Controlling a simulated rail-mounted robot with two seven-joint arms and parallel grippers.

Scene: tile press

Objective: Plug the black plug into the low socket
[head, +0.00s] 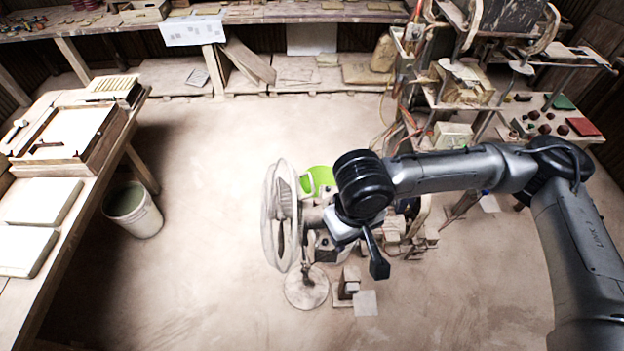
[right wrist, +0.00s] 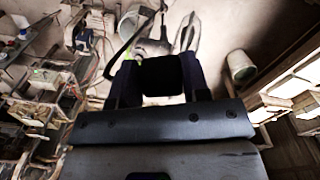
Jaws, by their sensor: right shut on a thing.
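My right gripper (right wrist: 160,78) is shut on a dark block between its fingers, which I take to be the black plug (right wrist: 162,74). In the head view my right gripper (head: 374,258) hangs over the floor, just right of the fan; the plug cannot be told apart from the dark fingers there. A small brown box (head: 348,283) with a pale part stands on the floor just below the gripper in the picture. I cannot tell whether it is the low socket; no socket holes show. My left gripper is not in view.
A standing fan (head: 281,217) is close to the left of my right gripper. A green round thing (head: 317,180) lies behind it. A cluttered machine stand (head: 450,130) with hanging cables is behind right. A bucket (head: 132,208) stands by the left bench. Open floor lies between.

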